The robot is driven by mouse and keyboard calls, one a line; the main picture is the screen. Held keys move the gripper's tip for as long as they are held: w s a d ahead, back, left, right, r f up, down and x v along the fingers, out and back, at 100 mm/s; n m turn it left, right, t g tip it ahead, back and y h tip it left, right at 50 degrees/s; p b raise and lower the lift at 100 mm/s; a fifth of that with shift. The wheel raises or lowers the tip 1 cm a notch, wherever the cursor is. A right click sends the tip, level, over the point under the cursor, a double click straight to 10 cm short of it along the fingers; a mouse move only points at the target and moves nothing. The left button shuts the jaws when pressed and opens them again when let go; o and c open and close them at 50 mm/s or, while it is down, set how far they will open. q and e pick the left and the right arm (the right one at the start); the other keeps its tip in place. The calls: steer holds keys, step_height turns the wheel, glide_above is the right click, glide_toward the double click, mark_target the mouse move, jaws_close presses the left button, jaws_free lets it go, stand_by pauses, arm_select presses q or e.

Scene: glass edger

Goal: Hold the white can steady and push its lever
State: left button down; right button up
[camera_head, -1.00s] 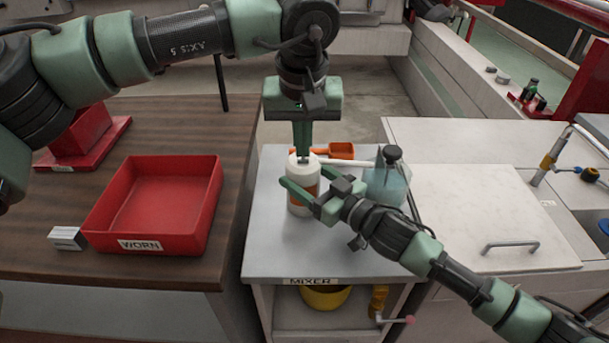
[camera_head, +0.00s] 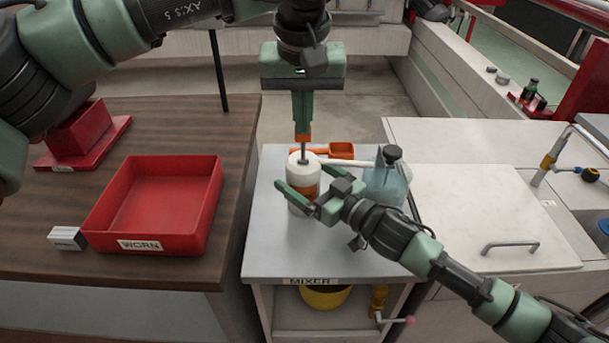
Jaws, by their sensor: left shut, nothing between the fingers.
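The white can (camera_head: 297,174) with an orange label stands upright on the grey mixer top (camera_head: 265,245). A thin dark stem rises from its top, with a small orange piece (camera_head: 303,138) at the upper end. My left gripper (camera_head: 302,131) is shut and empty, pointing down right above the can, its tips at or just above the orange piece; I cannot tell whether they touch.
A bottle of bluish liquid (camera_head: 386,186) with a black cap stands close right of the can. An orange scoop-like item (camera_head: 341,151) lies behind it. A red bin marked WORN (camera_head: 150,244) is on the wooden table at left. A white counter is at right.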

steer(key=v, duration=1.2)
